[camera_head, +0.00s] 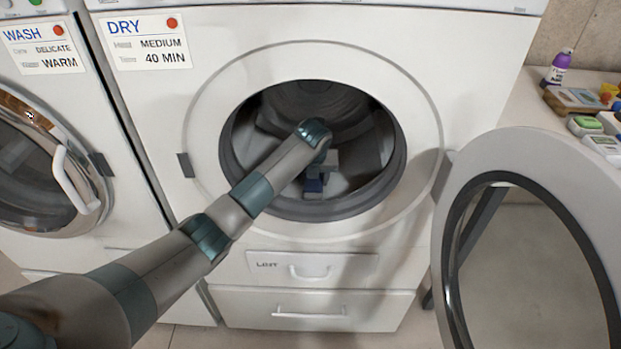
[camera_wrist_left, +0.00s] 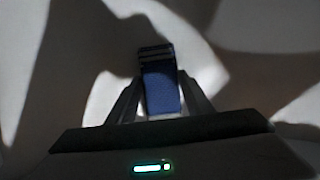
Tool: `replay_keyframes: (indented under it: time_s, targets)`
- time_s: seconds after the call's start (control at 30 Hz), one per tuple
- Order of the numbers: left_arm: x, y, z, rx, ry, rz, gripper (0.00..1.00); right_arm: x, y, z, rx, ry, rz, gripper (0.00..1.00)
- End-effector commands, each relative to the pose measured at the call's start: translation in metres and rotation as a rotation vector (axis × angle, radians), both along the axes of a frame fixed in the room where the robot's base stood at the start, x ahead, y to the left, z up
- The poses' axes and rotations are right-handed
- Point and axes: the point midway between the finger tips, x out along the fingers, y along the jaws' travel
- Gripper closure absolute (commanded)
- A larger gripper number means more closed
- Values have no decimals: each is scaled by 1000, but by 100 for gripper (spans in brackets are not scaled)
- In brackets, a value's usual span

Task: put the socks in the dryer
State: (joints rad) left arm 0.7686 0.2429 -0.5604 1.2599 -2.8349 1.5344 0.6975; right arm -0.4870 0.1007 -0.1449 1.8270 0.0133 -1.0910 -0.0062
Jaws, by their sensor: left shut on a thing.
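The dryer (camera_head: 465,75) bears a DRY label, and its round door (camera_head: 588,190) stands open to the right. My left arm reaches through the dryer's opening. My left gripper (camera_head: 314,184) is inside the drum (camera_head: 352,180), low and near the middle. The same sock shows as a small dark blue patch in the head view (camera_head: 313,186). My right gripper is not in view.
A washer (camera_head: 60,235) with a WASH label and a closed round door stands at the left. A lint drawer (camera_head: 345,268) and a lower drawer sit under the dryer opening. A counter at the right holds a purple bottle (camera_head: 558,68) and several small items.

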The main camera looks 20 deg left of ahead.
Motion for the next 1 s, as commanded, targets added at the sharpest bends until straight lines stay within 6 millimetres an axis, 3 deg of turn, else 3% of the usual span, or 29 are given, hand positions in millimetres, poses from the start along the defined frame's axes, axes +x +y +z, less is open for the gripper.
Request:
replay_keyframes:
  time_s: [0.3, 0.33, 0.4, 0.83, 1.0]
  targets:
    - [0, 1, -2, 1, 0, 0, 76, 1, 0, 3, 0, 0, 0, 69]
    - [0, 1, -2, 1, 0, 0, 47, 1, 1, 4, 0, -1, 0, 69]
    - [0, 1, -2, 1, 0, 0, 35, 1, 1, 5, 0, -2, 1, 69]
    - [0, 0, 1, 0, 0, 0, 35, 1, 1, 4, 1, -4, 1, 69]
    - [-5, 0, 15, 1, -3, -1, 35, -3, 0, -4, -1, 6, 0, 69]
